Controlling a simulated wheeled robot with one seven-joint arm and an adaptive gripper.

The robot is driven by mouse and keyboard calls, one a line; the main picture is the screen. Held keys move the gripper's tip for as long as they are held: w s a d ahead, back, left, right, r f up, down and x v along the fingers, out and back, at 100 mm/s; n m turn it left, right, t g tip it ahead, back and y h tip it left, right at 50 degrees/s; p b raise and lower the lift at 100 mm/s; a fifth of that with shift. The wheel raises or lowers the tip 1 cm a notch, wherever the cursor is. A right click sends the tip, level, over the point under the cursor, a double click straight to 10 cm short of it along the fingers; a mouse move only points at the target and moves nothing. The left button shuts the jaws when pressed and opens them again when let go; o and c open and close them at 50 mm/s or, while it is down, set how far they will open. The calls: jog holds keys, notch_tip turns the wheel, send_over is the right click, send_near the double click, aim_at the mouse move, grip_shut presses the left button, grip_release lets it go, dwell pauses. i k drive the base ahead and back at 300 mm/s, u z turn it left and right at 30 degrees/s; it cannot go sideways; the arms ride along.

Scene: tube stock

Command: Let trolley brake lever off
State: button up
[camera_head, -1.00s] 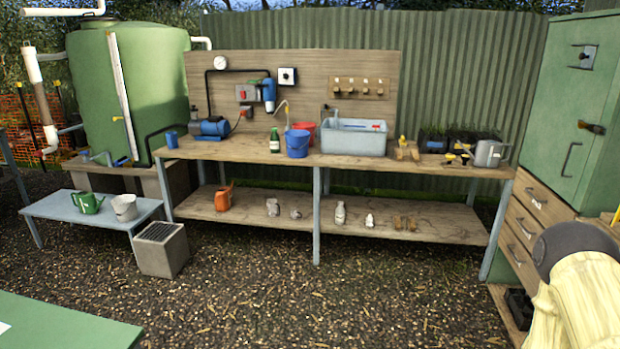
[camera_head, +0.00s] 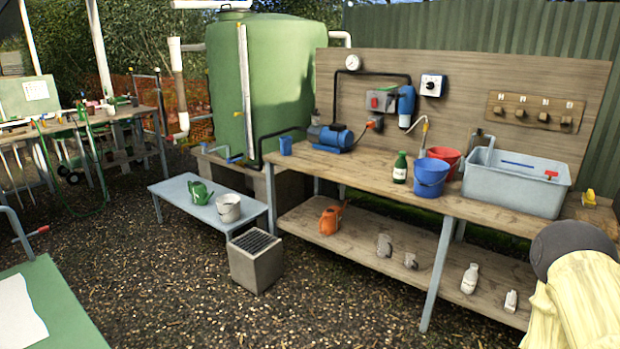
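A green flat top (camera_head: 45,315) with a pale sheet on it fills the lower left corner; it may be the trolley. At its far left edge is a grey bent tube (camera_head: 20,232). A thin rod with a red tip (camera_head: 42,229) sticks out beside the tube; it may be the brake lever, but I cannot tell its position. Any wheels of this green top are out of frame. Part of my arm shows at the lower right, and my gripper is not in view.
A wooden workbench (camera_head: 300,182) with blue bucket (camera_head: 430,178) and grey basin (camera_head: 515,182) stands right. A low table (camera_head: 180,203) and a grated block (camera_head: 256,262) stand mid-scene. Another bench (camera_head: 115,112) is at back left. Open gravel (camera_head: 190,310) lies between.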

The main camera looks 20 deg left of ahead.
aim_at(45, 227)
jog(key=u, duration=0.8)
jog(key=i, duration=0.8)
jog(key=u, duration=1.35)
jog(key=i, duration=0.4)
jog(key=u, duration=0.2)
